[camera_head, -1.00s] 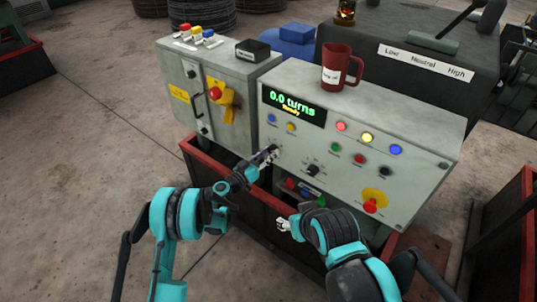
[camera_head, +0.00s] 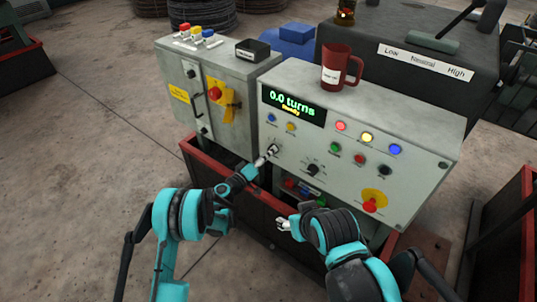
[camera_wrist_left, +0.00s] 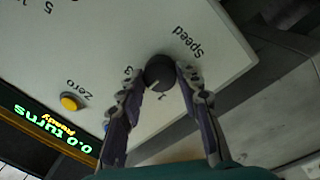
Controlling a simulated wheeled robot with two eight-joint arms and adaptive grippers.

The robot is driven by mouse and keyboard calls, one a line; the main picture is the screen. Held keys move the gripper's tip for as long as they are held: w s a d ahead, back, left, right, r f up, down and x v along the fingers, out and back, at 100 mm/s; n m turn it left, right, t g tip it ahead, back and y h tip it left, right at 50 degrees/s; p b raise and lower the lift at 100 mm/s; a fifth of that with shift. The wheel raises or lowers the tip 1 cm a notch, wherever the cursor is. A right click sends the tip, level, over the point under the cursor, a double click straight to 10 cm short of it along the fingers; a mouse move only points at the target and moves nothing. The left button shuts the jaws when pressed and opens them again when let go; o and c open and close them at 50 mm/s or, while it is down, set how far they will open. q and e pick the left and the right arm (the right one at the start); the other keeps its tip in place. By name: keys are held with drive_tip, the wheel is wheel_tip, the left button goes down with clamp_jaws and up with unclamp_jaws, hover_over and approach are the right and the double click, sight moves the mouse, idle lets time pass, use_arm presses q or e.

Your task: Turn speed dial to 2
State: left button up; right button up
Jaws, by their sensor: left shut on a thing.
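The speed dial (camera_wrist_left: 158,73) is a round dark knob on the sloped grey panel (camera_head: 330,140). In the left wrist view it stands between the fingertips of my left gripper (camera_wrist_left: 164,82), which is shut on it. A white line on the dial lies on its lower side in that view, close to the printed 1. A printed 3 and the word Speed also show; I cannot see a 2. In the head view my left gripper (camera_head: 268,156) covers much of the dial. My right gripper (camera_head: 283,224) is below the panel, apart from it; its opening is unclear.
The display (camera_head: 292,105) reads 0.0 turns, Ready. A second black knob (camera_head: 312,170), coloured buttons and a red emergency button (camera_head: 370,205) sit on the panel. A red mug (camera_head: 337,68) stands on top. A red-edged frame (camera_head: 245,190) runs below.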

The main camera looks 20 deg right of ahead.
idle(0.4)
use_arm(q)
drive_tip(key=o, duration=1.2)
drive_tip(key=shift+c, duration=0.2)
drive_tip(key=v, duration=0.7)
drive_tip(key=shift+a, duration=0.2)
drive_tip(key=shift+s, duration=0.1)
